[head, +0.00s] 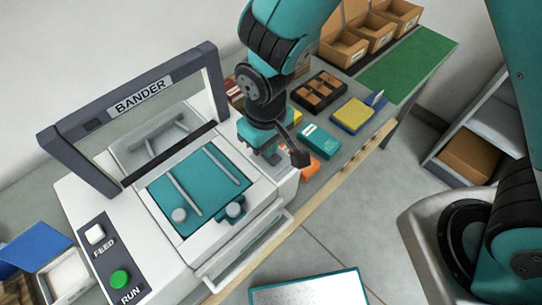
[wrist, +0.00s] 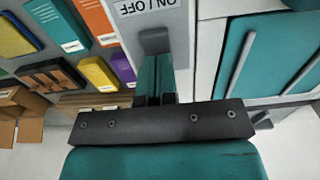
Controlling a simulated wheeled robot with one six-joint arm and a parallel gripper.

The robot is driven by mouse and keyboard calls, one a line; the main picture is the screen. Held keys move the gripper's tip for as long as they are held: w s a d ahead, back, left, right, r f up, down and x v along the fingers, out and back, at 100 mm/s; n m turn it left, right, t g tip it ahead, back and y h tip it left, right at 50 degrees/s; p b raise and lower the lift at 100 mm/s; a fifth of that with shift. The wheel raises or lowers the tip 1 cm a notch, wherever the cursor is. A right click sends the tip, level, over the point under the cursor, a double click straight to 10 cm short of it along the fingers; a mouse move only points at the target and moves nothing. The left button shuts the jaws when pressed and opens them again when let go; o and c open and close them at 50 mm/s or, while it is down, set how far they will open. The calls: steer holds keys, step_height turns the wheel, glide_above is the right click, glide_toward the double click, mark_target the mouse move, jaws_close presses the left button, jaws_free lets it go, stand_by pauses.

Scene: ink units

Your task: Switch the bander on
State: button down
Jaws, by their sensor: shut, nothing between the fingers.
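The bander (head: 150,93) is a white machine with a dark frame and a teal plate, on the bench in the head view. Its front panel has a white FEED button (head: 95,234) and a green RUN button (head: 120,279). In the wrist view an upside-down ON / OFF label (wrist: 147,6) sits beside a grey switch (wrist: 153,38) on the bander's white side. My gripper (head: 268,158) is shut and empty over the right end of the bander. In the wrist view my gripper (wrist: 154,62) points at the switch; I cannot tell whether it touches. The switch's position is unclear.
A teal box (head: 318,141), an orange box (head: 309,168), a yellow box (head: 352,115) and a dark tray (head: 319,92) lie right of the bander. Open cartons (head: 345,50) and a green mat (head: 408,64) are farther back. A blue-lidded box (head: 40,245) stands at left.

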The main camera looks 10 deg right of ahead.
steer(key=shift+r+p, duration=2.95)
steer(key=shift+r, duration=0.45)
